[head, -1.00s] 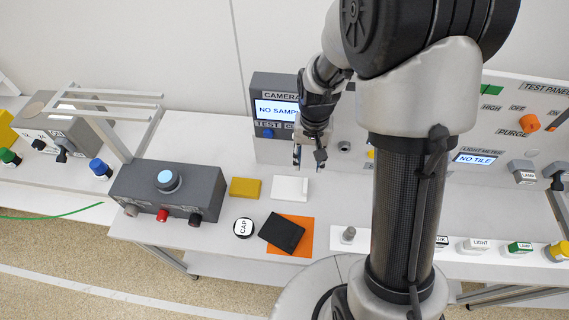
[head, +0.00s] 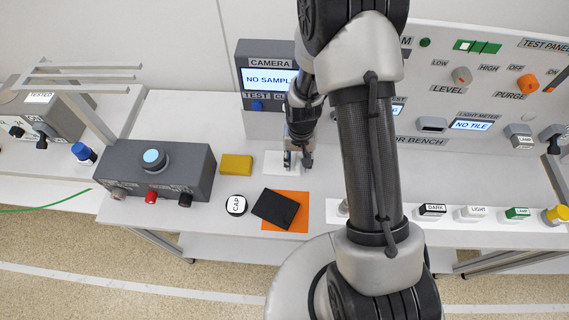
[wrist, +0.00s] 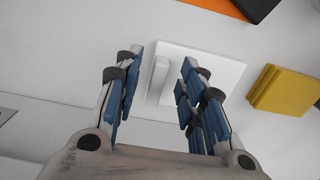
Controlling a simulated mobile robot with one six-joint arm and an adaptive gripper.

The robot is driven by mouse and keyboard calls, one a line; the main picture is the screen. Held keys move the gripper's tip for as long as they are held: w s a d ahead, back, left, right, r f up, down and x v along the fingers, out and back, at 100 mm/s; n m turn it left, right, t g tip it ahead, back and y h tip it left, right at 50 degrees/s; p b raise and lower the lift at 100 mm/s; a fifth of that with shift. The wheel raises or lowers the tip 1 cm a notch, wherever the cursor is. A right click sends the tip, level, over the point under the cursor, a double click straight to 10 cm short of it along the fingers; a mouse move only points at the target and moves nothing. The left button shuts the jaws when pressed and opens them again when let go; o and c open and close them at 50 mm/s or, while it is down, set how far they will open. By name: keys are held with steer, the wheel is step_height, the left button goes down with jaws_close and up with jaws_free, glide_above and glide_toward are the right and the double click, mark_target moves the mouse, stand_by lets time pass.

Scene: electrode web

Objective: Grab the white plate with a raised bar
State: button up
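The white plate (head: 271,163) lies flat on the white bench, to the right of a yellow block. My gripper (head: 298,163) is low over its right part and hides some of it. In the wrist view the plate (wrist: 217,73) shows past the fingertips, with its raised bar (wrist: 158,80) standing along it. My gripper (wrist: 160,80) is open there, its blue-padded fingers on either side of the bar, with gaps visible between bar and pads. How far down the fingertips reach cannot be told.
The yellow block (head: 236,165) is close left of the plate. A black slab (head: 276,209) on an orange sheet (head: 299,224) and a round CAP piece (head: 236,205) lie in front. A grey button box (head: 190,165) stands left; the camera tester (head: 259,60) is behind.

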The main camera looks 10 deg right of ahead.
steer(key=shift+f, duration=0.7)
steer(key=shift+c, duration=0.4)
jaws_close()
